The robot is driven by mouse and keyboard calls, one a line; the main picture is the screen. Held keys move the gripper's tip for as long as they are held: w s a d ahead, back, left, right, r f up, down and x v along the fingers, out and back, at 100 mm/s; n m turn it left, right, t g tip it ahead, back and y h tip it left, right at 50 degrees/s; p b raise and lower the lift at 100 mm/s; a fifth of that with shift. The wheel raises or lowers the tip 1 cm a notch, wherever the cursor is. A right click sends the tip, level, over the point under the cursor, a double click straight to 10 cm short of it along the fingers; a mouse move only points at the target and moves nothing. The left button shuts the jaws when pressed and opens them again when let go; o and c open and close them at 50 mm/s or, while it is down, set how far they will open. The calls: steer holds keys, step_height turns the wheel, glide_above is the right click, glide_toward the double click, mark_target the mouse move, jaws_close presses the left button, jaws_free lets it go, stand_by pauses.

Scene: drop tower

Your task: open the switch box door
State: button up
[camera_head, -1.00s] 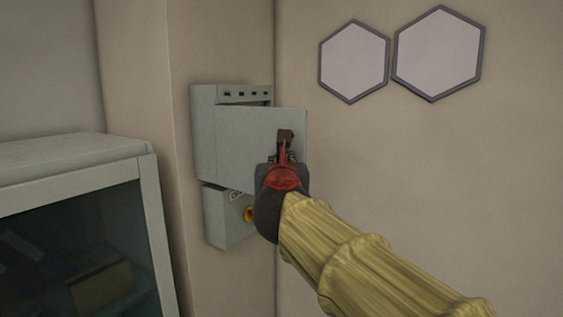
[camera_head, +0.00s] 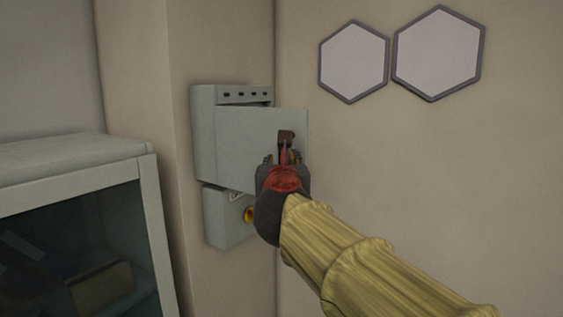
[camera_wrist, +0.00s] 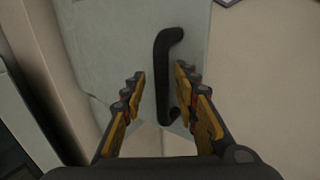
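The switch box (camera_head: 204,135) is a grey box mounted on the wall. Its flat grey door (camera_head: 245,145) stands ajar, jutting out to the right past the box; the door also fills the upper middle of the wrist view (camera_wrist: 115,50). A dark bar handle (camera_head: 285,136) is on the door's right part. In the wrist view the handle (camera_wrist: 161,70) lies between my fingers, with a gap on each side. My gripper (camera_wrist: 160,75) is open around the handle; its spread fingers also show in the head view (camera_head: 281,158). My wrist hides the handle's lower part in the head view.
A smaller grey box (camera_head: 225,218) with a yellow-and-red knob (camera_head: 249,214) is directly below. A glass-fronted cabinet (camera_head: 150,215) stands at the lower left. Two hexagonal panels (camera_head: 437,54) hang on the wall at right. The wall between is bare.

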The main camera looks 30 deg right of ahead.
steer(key=v, duration=1.1)
steer(key=shift+s, duration=0.3)
steer(key=shift+a, duration=0.1)
